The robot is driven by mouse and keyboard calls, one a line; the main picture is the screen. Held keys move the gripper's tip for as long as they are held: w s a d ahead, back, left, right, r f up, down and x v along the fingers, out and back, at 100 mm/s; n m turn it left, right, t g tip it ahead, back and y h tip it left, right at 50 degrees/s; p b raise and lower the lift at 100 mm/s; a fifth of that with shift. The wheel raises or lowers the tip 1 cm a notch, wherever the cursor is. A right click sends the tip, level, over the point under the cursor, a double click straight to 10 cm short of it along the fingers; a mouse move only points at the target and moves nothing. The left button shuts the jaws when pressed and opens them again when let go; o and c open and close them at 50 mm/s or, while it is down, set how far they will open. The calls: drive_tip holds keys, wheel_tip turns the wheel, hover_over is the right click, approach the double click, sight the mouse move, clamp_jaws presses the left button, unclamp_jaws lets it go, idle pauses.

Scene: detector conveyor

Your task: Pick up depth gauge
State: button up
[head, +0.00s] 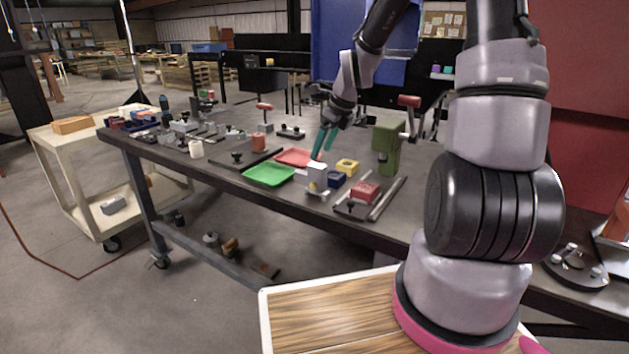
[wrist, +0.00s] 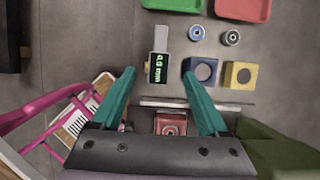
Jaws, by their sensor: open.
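The depth gauge (wrist: 158,66) shows in the wrist view as a small device with a grey end and a dark display with green digits. It lies on the dark table, in line with the gap between my fingertips. In the head view a pale upright block (head: 316,174) stands near the table's front edge, apparently the gauge. My gripper (wrist: 159,74) is open and empty, with teal fingers on both sides of the gauge in the picture. In the head view my gripper (head: 324,141) hangs above the table, apart from the gauge.
Right of the gauge are a blue block (wrist: 201,72) and a yellow block (wrist: 240,75), each with a hole. Two small rings lie beyond them. Green (head: 268,175) and red (head: 294,157) trays sit left. A red block (head: 364,191) and green press (head: 388,146) stand right.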

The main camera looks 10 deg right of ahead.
sight(314, 164)
drive_tip(key=shift+x, duration=2.8)
drive_tip(key=shift+r, duration=0.1)
clamp_jaws()
